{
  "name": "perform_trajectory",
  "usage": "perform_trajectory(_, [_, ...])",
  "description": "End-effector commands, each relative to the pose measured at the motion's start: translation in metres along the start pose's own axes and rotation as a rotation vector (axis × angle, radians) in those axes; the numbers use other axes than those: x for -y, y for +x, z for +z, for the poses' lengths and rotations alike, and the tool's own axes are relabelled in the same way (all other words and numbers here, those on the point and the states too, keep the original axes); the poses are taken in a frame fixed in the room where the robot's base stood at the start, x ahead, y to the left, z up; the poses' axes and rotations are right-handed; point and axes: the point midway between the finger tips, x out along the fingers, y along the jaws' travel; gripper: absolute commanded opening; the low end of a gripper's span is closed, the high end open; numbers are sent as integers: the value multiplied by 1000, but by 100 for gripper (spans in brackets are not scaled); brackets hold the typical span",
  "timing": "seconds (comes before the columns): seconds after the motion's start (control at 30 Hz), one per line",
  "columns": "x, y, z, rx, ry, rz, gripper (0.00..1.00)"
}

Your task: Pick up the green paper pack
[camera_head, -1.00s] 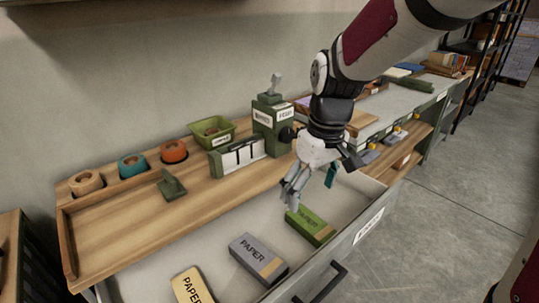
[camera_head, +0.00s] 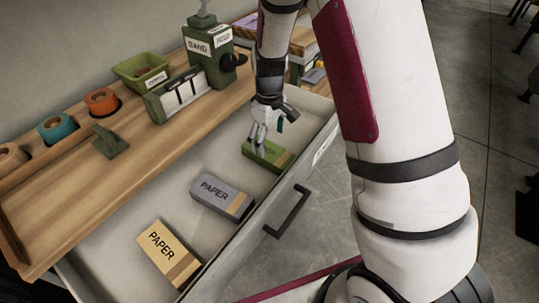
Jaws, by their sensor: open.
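The green paper pack (camera_head: 268,155) lies flat in the open drawer (camera_head: 207,165), at its far right end. My gripper (camera_head: 259,147) points down right over the pack's left part, with its fingers open. The fingertips overlap the pack in the picture, and I cannot tell whether they touch it. A grey paper pack (camera_head: 221,195) lies nearer in the same drawer. A yellow paper pack (camera_head: 168,254) lies nearest, at the lower left.
The drawer front with its black handle (camera_head: 288,211) runs along the right. The wooden bench top (camera_head: 110,165) holds a green machine (camera_head: 208,55), a green bin (camera_head: 141,70), tape rolls (camera_head: 102,101) and a small green block (camera_head: 109,143). The drawer floor between the packs is clear.

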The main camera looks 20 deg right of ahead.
Motion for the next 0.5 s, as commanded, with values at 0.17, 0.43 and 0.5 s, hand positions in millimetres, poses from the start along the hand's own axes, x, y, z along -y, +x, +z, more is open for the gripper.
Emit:
perform_trajectory(0.17, [0, 16, 0, 1, 0, -1, 82])
perform_trajectory(0.43, [-6, 45, -3, 3, 1, -1, 82])
perform_trajectory(0.5, [-6, 55, -3, 3, 1, -1, 82])
